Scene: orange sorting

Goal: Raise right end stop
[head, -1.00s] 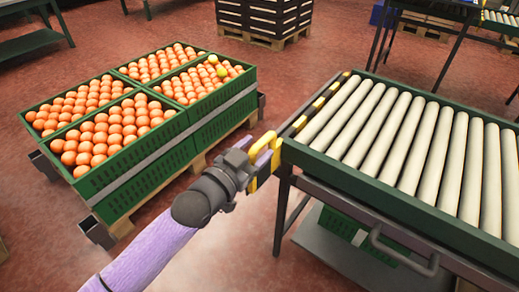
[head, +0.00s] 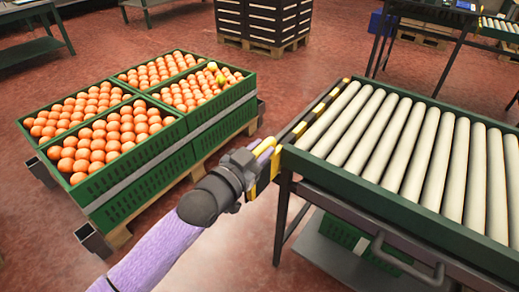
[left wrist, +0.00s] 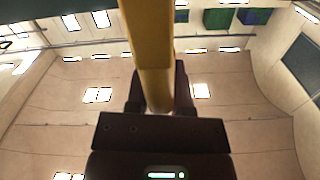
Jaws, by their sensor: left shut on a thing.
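The end stop (head: 320,107) is a yellow-and-black striped bar along the left end of the roller conveyor (head: 400,140). My left gripper (head: 265,160) is at its near end, beside the conveyor's near left corner, and is shut on its yellow part. In the left wrist view, a yellow bar (left wrist: 150,45) runs up from between the dark fingers of my left gripper (left wrist: 158,95). The fingers hide where the bar is gripped. My right gripper is not in view.
Green crates full of oranges (head: 150,165) stand on a pallet left of the conveyor. Dark stacked crates (head: 262,22) stand at the back. A metal handle (head: 405,260) is on the conveyor's near side. Red floor (head: 225,255) is open between the pallet and conveyor.

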